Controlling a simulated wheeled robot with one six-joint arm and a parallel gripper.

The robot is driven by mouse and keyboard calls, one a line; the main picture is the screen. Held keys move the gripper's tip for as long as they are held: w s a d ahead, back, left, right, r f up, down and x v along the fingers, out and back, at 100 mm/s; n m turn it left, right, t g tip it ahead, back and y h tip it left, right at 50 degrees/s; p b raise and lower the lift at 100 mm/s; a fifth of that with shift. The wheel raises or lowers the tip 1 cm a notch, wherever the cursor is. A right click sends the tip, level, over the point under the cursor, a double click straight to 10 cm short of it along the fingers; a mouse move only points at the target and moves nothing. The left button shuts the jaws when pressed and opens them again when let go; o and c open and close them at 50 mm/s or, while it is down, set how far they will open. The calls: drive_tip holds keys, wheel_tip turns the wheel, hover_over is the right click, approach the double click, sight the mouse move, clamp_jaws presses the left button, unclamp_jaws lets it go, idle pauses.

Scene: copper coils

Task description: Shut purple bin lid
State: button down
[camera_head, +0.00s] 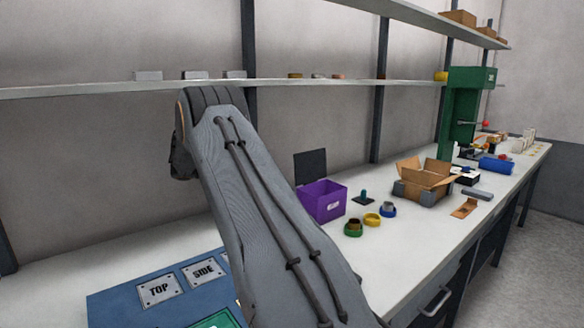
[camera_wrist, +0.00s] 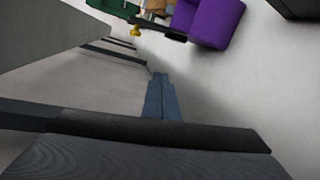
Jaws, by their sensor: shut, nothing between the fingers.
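The purple bin (camera_head: 322,203) stands on the workbench, just right of my arm in the head view. Its dark grey lid (camera_head: 310,166) stands upright at the back edge, so the bin is open. In the wrist view the purple bin (camera_wrist: 216,22) is at the top, tilted in the picture, with a dark strip beside it that looks like the lid's edge. My gripper (camera_wrist: 160,76) is shut and empty, its fingers together and apart from the bin. In the head view my arm hides the gripper.
Colored rings (camera_head: 372,219) and a small dark stand (camera_head: 363,198) are right of the bin. An open cardboard box (camera_head: 425,178) is farther right. A long shelf (camera_head: 300,82) runs above the bench. A blue panel (camera_head: 125,300) marked TOP and SIDE lies at the lower left.

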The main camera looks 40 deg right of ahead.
sight(295, 157)
drive_tip(key=s+d+r+m+g+h+p, duration=0.2)
drive_tip(key=s+d, duration=0.3)
drive_tip(key=d, duration=0.8)
drive_tip(key=shift+r+h+p, duration=0.3)
drive_tip(key=shift+r+p, duration=0.3)
drive_tip(key=shift+p, duration=0.25)
drive_tip(key=shift+d, duration=0.1)
